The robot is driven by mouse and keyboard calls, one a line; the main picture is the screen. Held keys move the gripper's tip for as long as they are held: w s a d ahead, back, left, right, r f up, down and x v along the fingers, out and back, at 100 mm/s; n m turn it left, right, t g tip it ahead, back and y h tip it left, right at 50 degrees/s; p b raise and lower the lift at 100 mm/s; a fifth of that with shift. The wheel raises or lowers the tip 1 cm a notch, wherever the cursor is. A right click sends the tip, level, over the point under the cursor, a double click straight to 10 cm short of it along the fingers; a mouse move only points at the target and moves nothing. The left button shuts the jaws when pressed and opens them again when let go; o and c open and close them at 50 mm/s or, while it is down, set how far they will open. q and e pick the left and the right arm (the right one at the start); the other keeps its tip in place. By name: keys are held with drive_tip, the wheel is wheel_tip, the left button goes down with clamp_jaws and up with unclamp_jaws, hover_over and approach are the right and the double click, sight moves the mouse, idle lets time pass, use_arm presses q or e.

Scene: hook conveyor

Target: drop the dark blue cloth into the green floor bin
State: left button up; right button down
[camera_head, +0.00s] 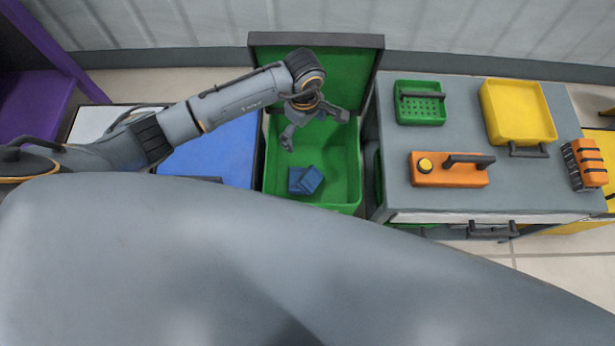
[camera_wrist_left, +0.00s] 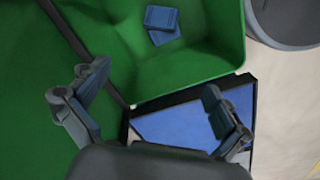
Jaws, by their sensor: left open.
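The dark blue cloth (camera_head: 310,180) lies inside the green floor bin (camera_head: 341,162), on its bottom near the front end. It looks folded, in two overlapping parts. The cloth also shows in the left wrist view (camera_wrist_left: 162,22), at the top, inside the bin (camera_wrist_left: 205,60). The bin's lid stands open at the back. My left gripper (camera_head: 315,128) is above the back part of the bin, open and empty, apart from the cloth. Its two spread fingers show in the left wrist view (camera_wrist_left: 158,103) with nothing between them. My right gripper is not in view.
A grey worktop (camera_head: 462,95) right of the bin holds a green tray (camera_head: 420,111), a yellow tray (camera_head: 518,112), an orange box with a handle (camera_head: 448,178) and an orange strapped block (camera_head: 585,165). A blue-topped box (camera_head: 213,157) stands left of the bin.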

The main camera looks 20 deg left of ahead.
use_arm(q)
wheel_tip(320, 180, up, 7)
idle(0.3)
idle(0.4)
